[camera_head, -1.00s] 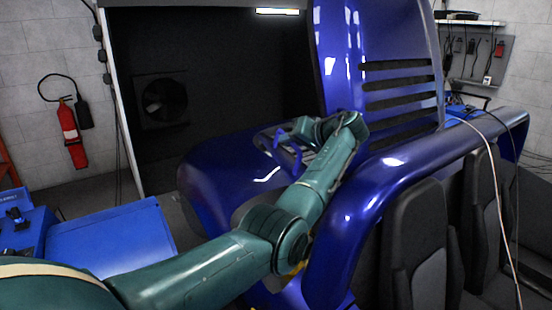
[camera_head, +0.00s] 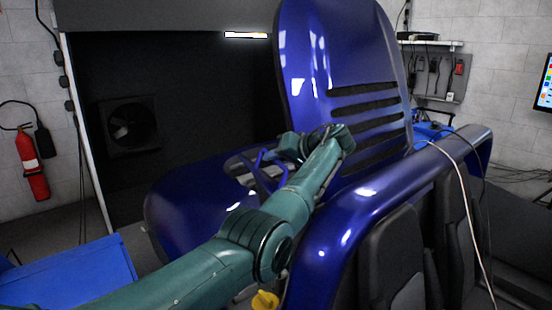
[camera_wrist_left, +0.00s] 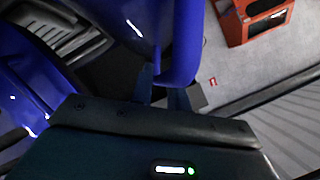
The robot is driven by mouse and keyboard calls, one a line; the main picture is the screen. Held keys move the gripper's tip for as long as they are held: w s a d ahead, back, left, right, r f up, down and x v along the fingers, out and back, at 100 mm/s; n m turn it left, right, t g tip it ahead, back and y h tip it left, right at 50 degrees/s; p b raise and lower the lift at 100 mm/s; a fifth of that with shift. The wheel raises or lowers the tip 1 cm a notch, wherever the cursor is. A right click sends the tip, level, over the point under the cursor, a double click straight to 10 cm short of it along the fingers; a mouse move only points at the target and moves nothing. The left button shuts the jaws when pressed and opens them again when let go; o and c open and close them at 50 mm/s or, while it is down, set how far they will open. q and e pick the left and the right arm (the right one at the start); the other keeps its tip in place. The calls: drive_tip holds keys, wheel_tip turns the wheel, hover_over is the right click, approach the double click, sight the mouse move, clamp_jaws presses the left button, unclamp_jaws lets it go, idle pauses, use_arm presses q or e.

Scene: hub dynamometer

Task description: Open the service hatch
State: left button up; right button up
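A large blue panel with dark slots (camera_head: 340,60) stands raised on the blue vehicle in the head view; it looks like the service hatch. My left arm reaches across the vehicle, and its gripper (camera_head: 270,163) is at the panel's lower left, beside a thin blue curved piece that I cannot clearly tell from the fingers. In the left wrist view, a blue rounded bar (camera_wrist_left: 183,45) comes down to my left gripper's fingers (camera_wrist_left: 165,92). The fingers stand a little apart there; whether they press on the bar is unclear. My right gripper is out of view.
Black seats (camera_head: 390,255) and a hanging cable (camera_head: 462,185) are at the right. A blue box (camera_head: 75,275) stands at the lower left. A red fire extinguisher (camera_head: 32,165) hangs on the left wall. The wrist view shows a red cabinet (camera_wrist_left: 255,20) on grey floor.

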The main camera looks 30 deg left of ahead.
use_arm(q)
drive_tip(key=o, duration=0.3)
drive_tip(key=shift+o, duration=0.2)
drive_tip(key=b+v, duration=0.2)
drive_tip(key=v, duration=1.1)
drive_tip(key=shift+s, duration=0.1)
